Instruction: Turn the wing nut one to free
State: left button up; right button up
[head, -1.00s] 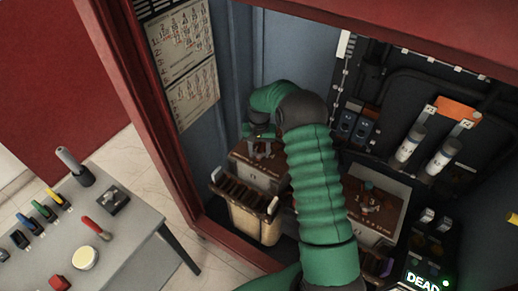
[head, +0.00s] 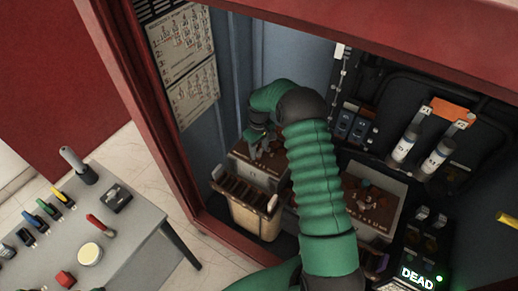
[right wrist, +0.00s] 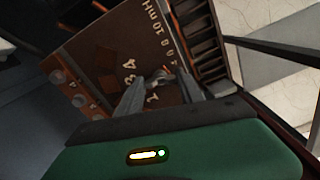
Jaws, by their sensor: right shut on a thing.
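My right gripper (head: 262,150) reaches down over the brown top of the left unit (head: 240,152) inside the red cabinet. In the right wrist view, the right gripper (right wrist: 160,80) has its two grey fingers shut around a small grey metal piece, the wing nut (right wrist: 157,74). Its shape is mostly hidden between the fingertips. In the head view the gripper and arm hide the wing nut. My left gripper is not in view.
A tan slotted bin (head: 254,221) stands in front of the left unit. A similar brown-topped unit (head: 386,184) is to the right, partly behind my arm. A lit DEAD display (head: 417,278) is at lower right. A grey table (head: 140,228) with tools stands outside, left.

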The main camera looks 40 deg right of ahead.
jog(key=shift+w+d+r+n, duration=0.1)
jog(key=shift+w+r+n, duration=0.15)
jog(key=shift+n, duration=0.25)
jog(key=o, duration=1.1)
jog(key=shift+c, duration=0.2)
jog(key=o, duration=0.3)
jog(key=shift+f, duration=0.25)
notch_tip(320, 180, up, 17)
jog(key=shift+f+b, duration=0.15)
jog(key=shift+b, duration=0.4)
